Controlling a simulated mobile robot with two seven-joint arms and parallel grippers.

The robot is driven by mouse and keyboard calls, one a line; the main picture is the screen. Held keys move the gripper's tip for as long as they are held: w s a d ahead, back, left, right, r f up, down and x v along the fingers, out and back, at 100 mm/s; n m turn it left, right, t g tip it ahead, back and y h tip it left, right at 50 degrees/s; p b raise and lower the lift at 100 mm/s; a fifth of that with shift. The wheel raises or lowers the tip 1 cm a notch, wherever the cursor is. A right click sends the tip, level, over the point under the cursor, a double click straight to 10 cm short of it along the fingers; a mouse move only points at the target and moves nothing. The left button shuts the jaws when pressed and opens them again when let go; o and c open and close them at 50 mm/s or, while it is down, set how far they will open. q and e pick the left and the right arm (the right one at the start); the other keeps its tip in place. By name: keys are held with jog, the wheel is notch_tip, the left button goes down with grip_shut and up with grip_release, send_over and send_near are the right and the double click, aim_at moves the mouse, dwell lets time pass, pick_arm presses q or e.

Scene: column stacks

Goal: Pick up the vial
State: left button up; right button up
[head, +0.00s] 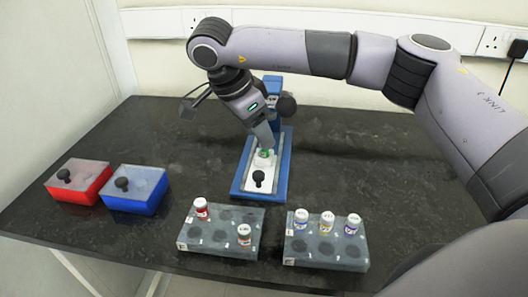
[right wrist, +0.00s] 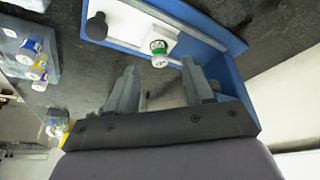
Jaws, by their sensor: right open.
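A vial with a green label and white cap (right wrist: 158,62) is on the white plate of a blue-framed stand (head: 237,185). In the head view the vial (head: 265,154) is just below my right gripper (head: 266,143), which partly covers that spot. In the right wrist view my right gripper (right wrist: 159,78) is open and its fingers point toward the vial, with nothing held. Other vials stand in the racks: a red one (head: 201,209), a brown one (head: 244,236), and blue and yellow ones (head: 327,222). My left gripper is not in view.
Two grey racks, left (head: 215,246) and right (head: 300,249), stand at the front edge. A red box (head: 80,190) and a blue box (head: 135,200) with black knobs are at left. A black knob (head: 259,178) is on the stand's plate. The right tabletop is clear.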

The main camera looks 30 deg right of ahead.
aim_at(264, 152)
jog(key=x, duration=0.3)
jog(key=shift+d+f, duration=0.1)
jog(key=shift+f, duration=0.05)
grip_shut()
